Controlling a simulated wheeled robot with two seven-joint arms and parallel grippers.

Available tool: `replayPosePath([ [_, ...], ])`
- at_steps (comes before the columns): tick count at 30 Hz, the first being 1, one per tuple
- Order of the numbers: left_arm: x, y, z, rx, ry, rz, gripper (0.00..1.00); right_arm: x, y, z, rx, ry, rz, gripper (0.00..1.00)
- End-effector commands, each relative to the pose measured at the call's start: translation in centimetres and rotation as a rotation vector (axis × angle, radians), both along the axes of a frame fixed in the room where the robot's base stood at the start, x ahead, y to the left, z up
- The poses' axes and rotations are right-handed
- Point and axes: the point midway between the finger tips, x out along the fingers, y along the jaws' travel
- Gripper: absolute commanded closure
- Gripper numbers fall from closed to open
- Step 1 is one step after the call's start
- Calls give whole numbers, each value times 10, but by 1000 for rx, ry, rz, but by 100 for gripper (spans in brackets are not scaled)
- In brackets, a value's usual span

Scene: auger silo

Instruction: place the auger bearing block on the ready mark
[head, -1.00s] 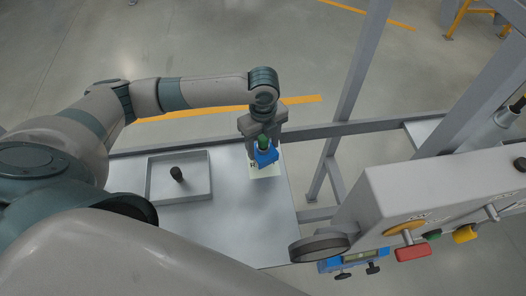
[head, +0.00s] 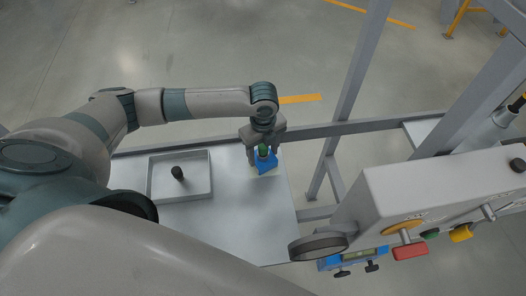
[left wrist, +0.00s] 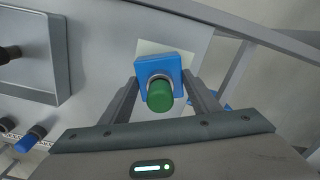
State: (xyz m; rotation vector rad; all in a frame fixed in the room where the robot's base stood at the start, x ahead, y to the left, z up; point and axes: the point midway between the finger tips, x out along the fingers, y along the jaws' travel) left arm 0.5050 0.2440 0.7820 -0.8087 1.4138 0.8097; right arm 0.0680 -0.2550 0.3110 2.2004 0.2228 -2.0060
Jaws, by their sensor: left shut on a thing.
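The auger bearing block is a blue block (head: 267,164) with a green round knob on top. It also shows in the left wrist view (left wrist: 171,68), between the fingers. My left gripper (head: 264,154) is shut on it, pointing down at the right end of the grey table. The ready mark is a pale square (left wrist: 150,47) on the tabletop; the block covers much of it. Whether the block touches the mark or hangs just above it, I cannot tell. My right gripper is not in view.
A shallow grey tray (head: 209,190) with a dark knobbed piece (head: 177,173) in it stands left on the table (head: 245,225). A grey machine housing (head: 430,195) with coloured controls stands at the right. A grey frame post (head: 352,85) rises behind the table's right end.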

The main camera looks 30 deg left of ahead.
Motion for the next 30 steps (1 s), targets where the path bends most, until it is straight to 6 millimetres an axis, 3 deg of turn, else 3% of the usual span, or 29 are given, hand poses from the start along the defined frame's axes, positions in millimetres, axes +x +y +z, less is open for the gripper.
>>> replayPosePath([
  [1, 0, 0, -1, 0, 0, 0, 75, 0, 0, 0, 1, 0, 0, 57],
  [2, 0, 0, -2, 0, 0, 0, 39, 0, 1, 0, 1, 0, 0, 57],
  [4, 0, 0, -2, 0, 0, 0, 25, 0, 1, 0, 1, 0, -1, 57],
  [19, 0, 0, 7, -1, -2, -1, 25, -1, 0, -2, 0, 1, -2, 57],
  [30, 1, 0, 61, -1, -4, -1, 25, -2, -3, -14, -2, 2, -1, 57],
])
